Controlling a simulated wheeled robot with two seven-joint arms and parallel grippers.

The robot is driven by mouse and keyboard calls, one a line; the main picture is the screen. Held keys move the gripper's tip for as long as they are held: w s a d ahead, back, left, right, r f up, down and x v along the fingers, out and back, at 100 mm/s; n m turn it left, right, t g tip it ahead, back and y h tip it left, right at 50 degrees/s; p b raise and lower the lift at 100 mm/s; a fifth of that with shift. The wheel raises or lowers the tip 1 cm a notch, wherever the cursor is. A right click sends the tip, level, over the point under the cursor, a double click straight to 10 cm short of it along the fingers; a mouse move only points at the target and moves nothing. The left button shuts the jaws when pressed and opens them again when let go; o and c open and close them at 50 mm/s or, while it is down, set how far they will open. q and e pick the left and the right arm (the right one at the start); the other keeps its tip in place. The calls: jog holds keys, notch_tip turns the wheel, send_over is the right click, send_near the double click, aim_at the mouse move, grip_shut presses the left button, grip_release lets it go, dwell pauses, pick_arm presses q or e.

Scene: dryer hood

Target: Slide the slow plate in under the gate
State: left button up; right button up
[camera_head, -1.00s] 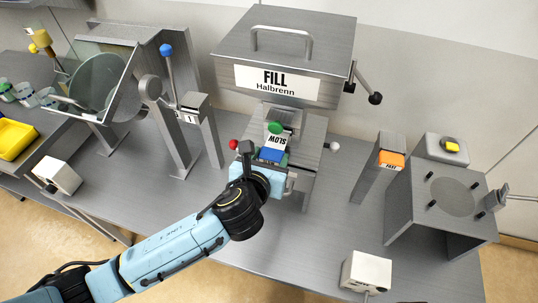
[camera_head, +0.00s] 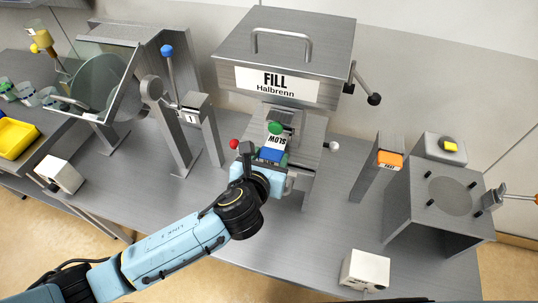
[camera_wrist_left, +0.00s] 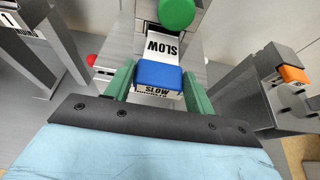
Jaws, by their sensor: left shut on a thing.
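The slow plate (camera_head: 276,143) is a white strip marked SLOW with a blue grip block (camera_head: 270,155) at its near end. It lies on the grey stand in front of the FILL box (camera_head: 278,80). My left gripper (camera_wrist_left: 158,85) is shut on the blue block, with one green finger on each side. A green knob (camera_head: 275,127), seemingly on the gate, stands at the plate's far end; it also shows in the left wrist view (camera_wrist_left: 177,12). My right gripper is out of view.
A red ball (camera_head: 234,143) and a white ball (camera_head: 334,146) flank the stand. A post with an orange block (camera_head: 390,159) stands to the right, a post with a blue-knobbed lever (camera_head: 167,50) to the left. The front right table has a white box (camera_head: 365,270).

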aim_at(277, 139)
pick_arm(q)
jog(key=shift+r+p, duration=0.1)
jog(key=shift+p, duration=0.2)
dwell(0.5)
jog(key=shift+w+d, duration=0.35)
jog(key=shift+w, duration=0.8)
jog(key=shift+w+d, duration=0.4)
jog(key=shift+w, duration=0.7)
jog(key=shift+w+d, duration=0.35)
jog(key=shift+w, duration=0.8)
jog(key=o, duration=1.4)
jog(key=shift+c, duration=0.2)
jog(key=v, duration=1.3)
jog(key=shift+s+b, duration=0.2)
jog(key=shift+b, duration=0.1)
